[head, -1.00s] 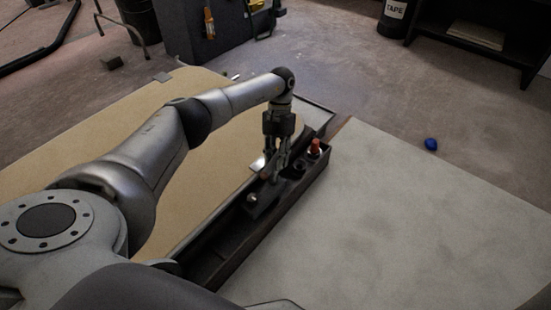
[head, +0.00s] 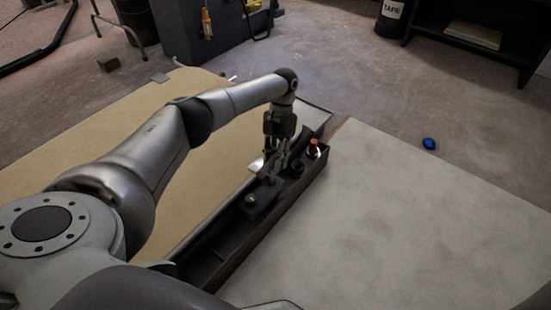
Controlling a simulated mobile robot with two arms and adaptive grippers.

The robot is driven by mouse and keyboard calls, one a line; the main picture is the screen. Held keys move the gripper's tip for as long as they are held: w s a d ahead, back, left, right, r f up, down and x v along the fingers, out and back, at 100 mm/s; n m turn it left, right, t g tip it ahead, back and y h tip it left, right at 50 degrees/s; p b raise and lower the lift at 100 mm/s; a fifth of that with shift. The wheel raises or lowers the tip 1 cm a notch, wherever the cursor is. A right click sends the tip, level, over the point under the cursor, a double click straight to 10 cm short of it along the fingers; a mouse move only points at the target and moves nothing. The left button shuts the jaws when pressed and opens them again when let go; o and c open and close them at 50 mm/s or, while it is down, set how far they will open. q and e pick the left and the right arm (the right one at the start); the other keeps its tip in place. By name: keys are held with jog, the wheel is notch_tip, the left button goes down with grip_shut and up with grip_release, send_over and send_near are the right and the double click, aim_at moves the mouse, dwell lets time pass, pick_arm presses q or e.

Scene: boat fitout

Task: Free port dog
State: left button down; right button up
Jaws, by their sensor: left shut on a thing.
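A long dark metal frame (head: 215,262) runs diagonally between the two panels. On it sits a dark block (head: 262,197) with a round silver bolt head (head: 251,199). My left gripper (head: 272,170) points down over this block, its fingers shut on a small dark part there, which I take to be the port dog. The fingers mostly hide that part. A small orange-red tip (head: 261,176) shows beside the fingers. A second orange-red-topped fitting (head: 313,147) stands upright at the frame's far end, apart from the gripper. My right gripper is not in view.
A tan panel (head: 90,150) lies left of the frame and a pale grey panel (head: 400,220) lies right of it; the pale panel is clear. A blue object (head: 429,143) lies on the floor beyond. A dark shelf (head: 470,50) stands at the back right.

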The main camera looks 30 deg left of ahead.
pick_arm(q)
jog(key=shift+d, duration=0.35)
jog(key=c, duration=1.3)
grip_release()
jog(key=shift+a, duration=0.1)
jog(key=v, duration=1.2)
jog(key=shift+o, duration=0.5)
